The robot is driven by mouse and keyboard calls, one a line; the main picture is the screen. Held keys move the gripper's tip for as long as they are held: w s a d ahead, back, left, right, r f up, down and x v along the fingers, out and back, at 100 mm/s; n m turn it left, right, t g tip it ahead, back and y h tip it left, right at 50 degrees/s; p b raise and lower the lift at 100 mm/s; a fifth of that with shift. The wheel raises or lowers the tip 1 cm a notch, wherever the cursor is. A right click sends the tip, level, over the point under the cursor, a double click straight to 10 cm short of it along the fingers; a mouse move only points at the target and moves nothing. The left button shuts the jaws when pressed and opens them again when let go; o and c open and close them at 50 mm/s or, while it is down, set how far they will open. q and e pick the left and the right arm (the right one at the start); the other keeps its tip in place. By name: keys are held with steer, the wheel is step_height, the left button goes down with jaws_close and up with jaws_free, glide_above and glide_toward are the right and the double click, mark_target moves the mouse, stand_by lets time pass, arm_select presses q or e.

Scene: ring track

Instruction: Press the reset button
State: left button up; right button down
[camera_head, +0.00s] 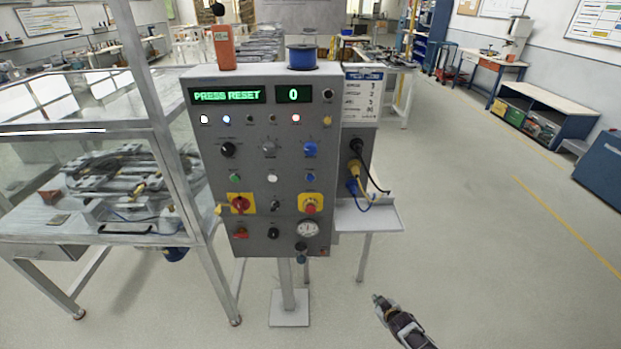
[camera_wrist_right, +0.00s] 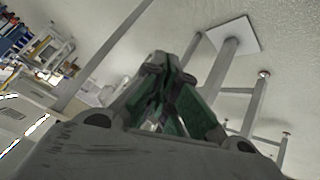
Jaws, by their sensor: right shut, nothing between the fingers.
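A grey control panel (camera_head: 262,130) stands on a post in the middle of the head view. Its green display (camera_head: 227,95) reads "PRESS RESET"; a second display (camera_head: 293,94) reads "0". A row on the panel holds a green button (camera_head: 236,178), a white button (camera_head: 272,178) and a blue button (camera_head: 311,178). The labels are too small to read, so I cannot tell which one is the reset button. My right gripper (camera_head: 379,300) is low, right of the panel and apart from it. Its fingers (camera_wrist_right: 165,62) are shut and empty in the wrist view. My left gripper is out of view.
Red knobs on yellow plates (camera_head: 240,204) (camera_head: 310,208) sit below the buttons. A small shelf (camera_head: 380,218) with cables juts out right of the panel. A glass-walled bench (camera_head: 90,235) stands at left. The floor (camera_head: 480,240) at right is clear.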

steer(key=w+a+r+n+t+y, duration=0.1)
steer(key=w+a+r, duration=0.25)
steer(key=r, duration=0.25)
steer(key=w+a+r+n+t+y, duration=0.1)
steer(key=w+a+r+t, duration=0.1)
steer(key=w+r, duration=0.4)
steer(key=n+t+y+p, duration=0.1)
steer(key=n+t+y, duration=0.4)
steer(key=y, duration=0.7)
glide_toward(310, 178)
steer(key=s+a+r+n+g, duration=0.1)
steer(key=s+a+r, duration=0.4)
steer(key=s+a, duration=0.1)
steer(key=shift+s+d+f, duration=0.1)
steer(key=shift+s+f, duration=0.1)
steer(key=shift+f, duration=0.05)
steer(key=shift+w, duration=0.15)
steer(key=shift+w+d+b, duration=0.15)
steer(key=shift+w+b, duration=1.7)
steer(key=shift+w, duration=2.4)
